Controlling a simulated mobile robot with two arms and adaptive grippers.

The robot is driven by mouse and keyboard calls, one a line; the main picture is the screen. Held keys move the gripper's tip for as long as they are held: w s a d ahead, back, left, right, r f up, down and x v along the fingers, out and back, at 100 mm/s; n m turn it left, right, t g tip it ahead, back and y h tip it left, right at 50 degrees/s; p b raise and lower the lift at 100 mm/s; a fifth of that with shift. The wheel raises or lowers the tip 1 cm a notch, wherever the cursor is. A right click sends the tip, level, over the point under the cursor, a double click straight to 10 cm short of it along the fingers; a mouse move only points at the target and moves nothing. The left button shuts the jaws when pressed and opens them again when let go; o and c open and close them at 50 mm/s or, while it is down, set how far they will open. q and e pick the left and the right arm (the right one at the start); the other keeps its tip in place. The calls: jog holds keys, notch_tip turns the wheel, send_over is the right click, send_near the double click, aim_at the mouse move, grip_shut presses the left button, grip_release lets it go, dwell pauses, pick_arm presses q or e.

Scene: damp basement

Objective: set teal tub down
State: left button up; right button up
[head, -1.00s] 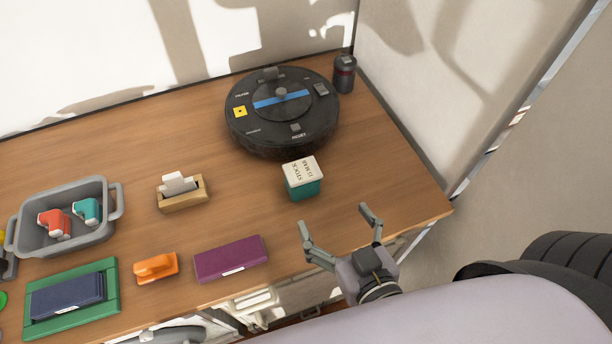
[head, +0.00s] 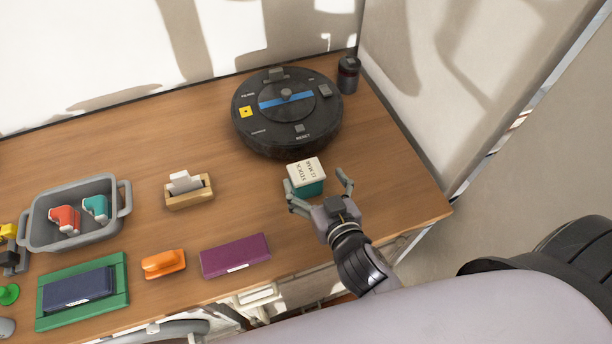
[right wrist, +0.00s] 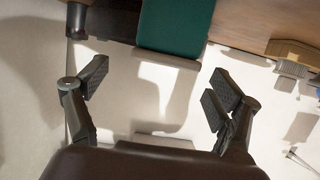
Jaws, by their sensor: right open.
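The teal tub (head: 309,187) has a pale lid with dark lettering and stands upright on the wooden tabletop, in front of the round black machine. In the right wrist view the teal tub (right wrist: 175,25) shows at the top, ahead of the fingers. My right gripper (head: 317,181) is open at the near side of the tub, one finger toward each side. In the right wrist view my right gripper (right wrist: 157,88) has nothing between its fingers. I cannot tell whether a finger touches the tub. My left gripper is not in view.
The round black machine (head: 287,112) stands behind the tub, with a dark canister (head: 348,74) by the wall. A wooden card holder (head: 190,192), purple case (head: 235,255), orange-handled item (head: 163,264) and grey basket (head: 75,236) lie left. The tabletop right of the tub is clear.

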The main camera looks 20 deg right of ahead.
aim_at(307, 173)
jog(key=shift+w+a, duration=0.1)
jog(key=shift+w, duration=0.35)
jog(key=p+x, duration=0.1)
jog(key=x, duration=0.2)
jog(key=shift+w+a+f+p, duration=0.15)
jog(key=shift+f+p, duration=0.05)
jog(key=shift+p, duration=0.2)
jog(key=shift+w+f, duration=0.25)
jog(key=shift+w, duration=0.1)
jog(key=shift+s, duration=0.1)
jog(key=shift+c, duration=0.8)
jog(key=shift+r, duration=0.1)
jog(key=c, duration=1.5)
